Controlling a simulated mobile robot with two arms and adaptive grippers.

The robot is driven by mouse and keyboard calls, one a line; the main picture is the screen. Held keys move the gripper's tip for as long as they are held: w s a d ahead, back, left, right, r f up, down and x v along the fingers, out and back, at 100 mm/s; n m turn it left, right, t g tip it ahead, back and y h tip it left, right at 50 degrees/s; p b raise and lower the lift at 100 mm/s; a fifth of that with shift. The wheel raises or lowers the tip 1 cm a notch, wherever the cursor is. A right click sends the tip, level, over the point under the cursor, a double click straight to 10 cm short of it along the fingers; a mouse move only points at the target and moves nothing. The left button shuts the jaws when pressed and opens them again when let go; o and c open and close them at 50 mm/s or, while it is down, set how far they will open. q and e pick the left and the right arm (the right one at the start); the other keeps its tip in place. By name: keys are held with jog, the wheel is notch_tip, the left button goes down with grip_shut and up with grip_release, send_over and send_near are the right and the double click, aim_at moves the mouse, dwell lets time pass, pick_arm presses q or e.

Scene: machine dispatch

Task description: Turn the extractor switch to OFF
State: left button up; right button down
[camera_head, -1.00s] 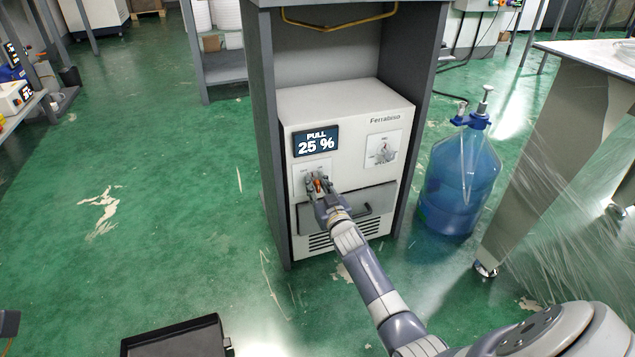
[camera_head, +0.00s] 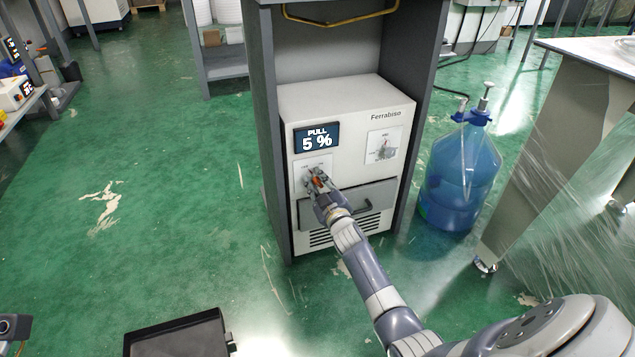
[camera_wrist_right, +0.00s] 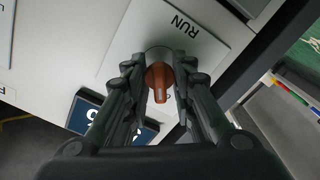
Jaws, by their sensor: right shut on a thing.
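The extractor (camera_head: 345,115) is a white box marked Ferrabiso in a grey frame. Its display (camera_head: 316,138) reads PULL 5 %. The orange switch knob (camera_wrist_right: 158,82) sits on a pale plate below the display. The word RUN (camera_wrist_right: 185,26) shows on that plate in the right wrist view; the other label is mostly hidden. My right gripper (camera_head: 317,181) is shut on the knob, with a finger on each side of it. In the head view the knob sits tilted between the fingers. My left gripper's fingers are out of view.
A drawer-like panel with a dark handle (camera_head: 366,207) is below the switch. A grey dial (camera_head: 384,148) is at the upper right of the box. A blue bottle (camera_head: 460,180) stands right of the frame. A black tray (camera_head: 178,337) lies at the bottom. The floor on the left is mostly clear.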

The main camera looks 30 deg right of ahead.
dwell(0.3)
jog(key=c, duration=1.7)
grip_release()
jog(key=shift+s, duration=0.1)
jog(key=v, duration=1.2)
